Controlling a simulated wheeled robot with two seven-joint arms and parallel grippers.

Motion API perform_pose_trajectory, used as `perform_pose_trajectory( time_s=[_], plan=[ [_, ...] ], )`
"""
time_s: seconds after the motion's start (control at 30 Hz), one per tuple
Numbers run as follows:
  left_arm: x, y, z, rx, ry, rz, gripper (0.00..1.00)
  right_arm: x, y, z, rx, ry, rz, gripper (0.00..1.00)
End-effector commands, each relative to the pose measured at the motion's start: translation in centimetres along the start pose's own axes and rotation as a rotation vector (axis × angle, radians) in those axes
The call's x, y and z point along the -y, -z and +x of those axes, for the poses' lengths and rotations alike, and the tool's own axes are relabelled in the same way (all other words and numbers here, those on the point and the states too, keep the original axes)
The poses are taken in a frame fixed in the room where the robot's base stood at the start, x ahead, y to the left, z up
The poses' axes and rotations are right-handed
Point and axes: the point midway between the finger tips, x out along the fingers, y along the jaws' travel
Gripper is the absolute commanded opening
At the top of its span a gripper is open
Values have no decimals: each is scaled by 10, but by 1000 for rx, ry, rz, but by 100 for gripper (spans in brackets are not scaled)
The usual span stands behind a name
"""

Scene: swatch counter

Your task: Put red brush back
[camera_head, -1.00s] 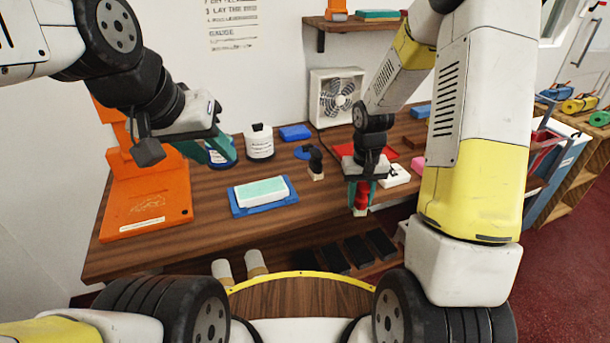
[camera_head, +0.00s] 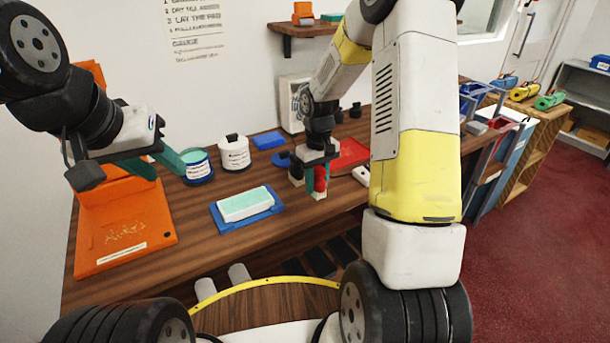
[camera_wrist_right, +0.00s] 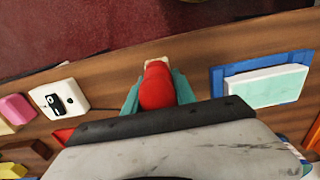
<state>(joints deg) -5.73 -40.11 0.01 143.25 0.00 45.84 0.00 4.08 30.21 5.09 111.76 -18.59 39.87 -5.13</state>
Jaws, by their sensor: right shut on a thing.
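The red brush (camera_head: 320,179) has a rounded red handle, and a pale end shows below it. My right gripper (camera_head: 319,181) is shut on it above the front part of the wooden counter (camera_head: 200,238). The right wrist view shows the red handle (camera_wrist_right: 157,88) between the teal fingers, with the pale end beyond. I cannot tell whether the brush touches the counter.
A blue tray (camera_head: 224,220) with a teal-topped white block lies left of the red brush. A white jar (camera_head: 234,153), blue disc (camera_head: 283,159) and red tray (camera_head: 352,152) are behind. An orange stand (camera_head: 120,225) is at left. A white block (camera_head: 361,173) is to the right.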

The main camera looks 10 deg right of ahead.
Motion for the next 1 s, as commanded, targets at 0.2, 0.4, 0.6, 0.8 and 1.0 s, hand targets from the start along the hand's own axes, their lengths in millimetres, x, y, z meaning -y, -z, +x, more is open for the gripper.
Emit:
perform_pose_trajectory(
  time_s=[0.2, 0.4, 0.6, 0.8, 1.0],
  plan=[
    [0, 0, 0, 0, 0, 0, 36, -3, 16, 2, 0, 0, 0, 0],
    [0, 0, 0, 0, 0, 0, 36, -3, 15, 31, 4, 1, -1, 0],
    [0, 0, 0, 0, 0, 0, 36, -3, 16, 37, 1, 0, 0, 0],
    [0, 0, 0, 0, 0, 0, 36, -3, 16, 40, 2, 0, 0, 0],
    [0, 0, 0, 0, 0, 0, 36, -3, 16, 40, 1, 0, 0, 54]
  ],
)
